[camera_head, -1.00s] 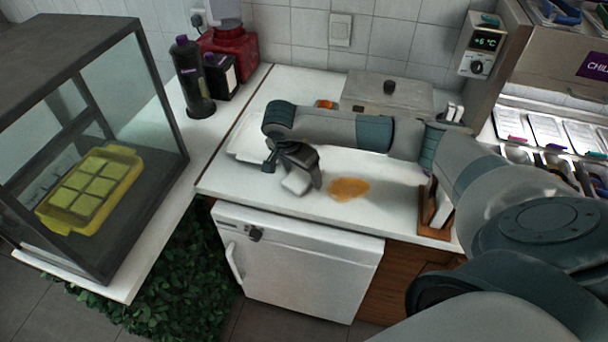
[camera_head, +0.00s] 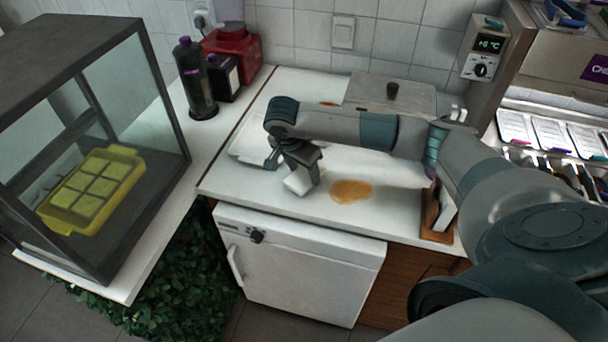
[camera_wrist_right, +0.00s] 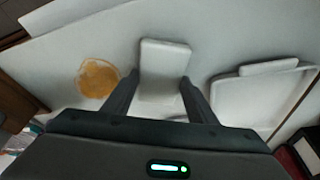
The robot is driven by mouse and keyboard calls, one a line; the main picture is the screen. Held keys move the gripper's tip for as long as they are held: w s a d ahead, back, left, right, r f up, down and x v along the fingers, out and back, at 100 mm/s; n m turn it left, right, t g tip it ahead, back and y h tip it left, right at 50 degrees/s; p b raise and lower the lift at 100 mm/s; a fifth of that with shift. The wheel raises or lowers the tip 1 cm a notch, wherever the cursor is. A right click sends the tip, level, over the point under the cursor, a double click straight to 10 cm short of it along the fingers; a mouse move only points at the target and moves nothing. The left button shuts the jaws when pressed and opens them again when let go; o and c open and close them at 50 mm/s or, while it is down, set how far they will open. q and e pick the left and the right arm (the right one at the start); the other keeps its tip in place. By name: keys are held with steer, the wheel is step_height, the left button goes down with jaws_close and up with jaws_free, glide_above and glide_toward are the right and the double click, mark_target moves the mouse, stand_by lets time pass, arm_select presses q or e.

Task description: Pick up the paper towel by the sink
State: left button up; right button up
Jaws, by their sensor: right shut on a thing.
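The paper towel is a small white folded block (camera_head: 298,183), seen at the counter's left part. In the right wrist view the white towel (camera_wrist_right: 163,68) lies between the two dark fingers. My right gripper (camera_head: 302,174) is shut on it, with the fingers on its two sides. The towel looks tilted in the head view; I cannot tell whether it still touches the counter. The sink (camera_head: 246,150) is the pale basin behind and left of the gripper, partly hidden by my right arm; it also shows in the wrist view (camera_wrist_right: 255,98). My left gripper is out of view.
An orange-brown spill (camera_head: 351,191) lies on the white counter (camera_head: 395,205) right of the towel. A lidded metal container (camera_head: 365,92) stands behind my arm. A wooden holder (camera_head: 434,222) stands at the right edge. A glass case (camera_head: 150,130) fills the left.

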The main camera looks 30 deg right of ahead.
step_height(320, 180, up, 2)
steer(key=shift+w+r+b, duration=0.1)
steer(key=shift+b, duration=0.5)
arm_select(q)
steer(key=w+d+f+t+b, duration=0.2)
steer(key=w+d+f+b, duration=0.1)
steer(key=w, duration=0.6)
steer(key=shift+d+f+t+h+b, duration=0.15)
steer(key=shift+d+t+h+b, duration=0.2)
steer(key=shift+b, duration=0.4)
arm_select(e)
steer(key=s+d+r, duration=0.7)
steer(key=s+d, duration=0.1)
steer(key=shift+s+r, duration=0.35)
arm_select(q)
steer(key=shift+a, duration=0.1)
arm_select(e)
steer(key=o, duration=0.4)
steer(key=c, duration=0.3)
steer(key=shift+w+a+f, duration=0.1)
steer(key=shift+a, duration=0.05)
